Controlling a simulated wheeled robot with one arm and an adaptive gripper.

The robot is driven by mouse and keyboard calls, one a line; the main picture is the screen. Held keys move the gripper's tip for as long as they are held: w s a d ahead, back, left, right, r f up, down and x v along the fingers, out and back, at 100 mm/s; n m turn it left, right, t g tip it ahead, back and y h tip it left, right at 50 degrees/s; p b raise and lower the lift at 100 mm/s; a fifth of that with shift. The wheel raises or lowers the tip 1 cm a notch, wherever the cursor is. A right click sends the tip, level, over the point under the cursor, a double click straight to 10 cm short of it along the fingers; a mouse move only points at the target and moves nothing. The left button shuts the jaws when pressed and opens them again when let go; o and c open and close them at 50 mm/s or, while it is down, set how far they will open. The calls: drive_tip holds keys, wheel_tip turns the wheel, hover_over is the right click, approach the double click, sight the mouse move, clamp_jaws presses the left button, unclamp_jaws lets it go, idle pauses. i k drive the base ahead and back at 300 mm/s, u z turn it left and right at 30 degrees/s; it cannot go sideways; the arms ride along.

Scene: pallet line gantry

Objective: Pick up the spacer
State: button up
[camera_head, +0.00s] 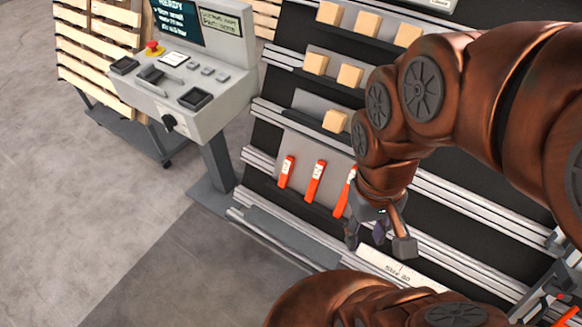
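Several small wooden blocks sit in rows on the slanted rack, among them an upper one (328,13), a middle one (349,74) and a lower one (335,120). Below them are orange-red bars with pale labels: a left one (286,171), a middle one (314,181) and a right one (344,193), partly hidden by my arm. I cannot tell which of these is the spacer. My gripper (379,242) is at the lower rack, right of the right bar and above a white label strip (388,266). Its fingers are apart, with nothing clearly between them.
A grey control console (190,75) with a screen and a red button (152,48) stands left of the rack. A slatted wooden pallet (92,50) is behind it. Metal rails (450,195) cross the rack. The floor (90,200) at left is clear.

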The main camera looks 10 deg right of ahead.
sight(289, 162)
drive_tip(key=k, duration=1.3)
drive_tip(key=u, duration=0.6)
drive_tip(key=i, duration=0.7)
drive_tip(key=u, duration=0.8)
drive_tip(key=i, duration=0.55)
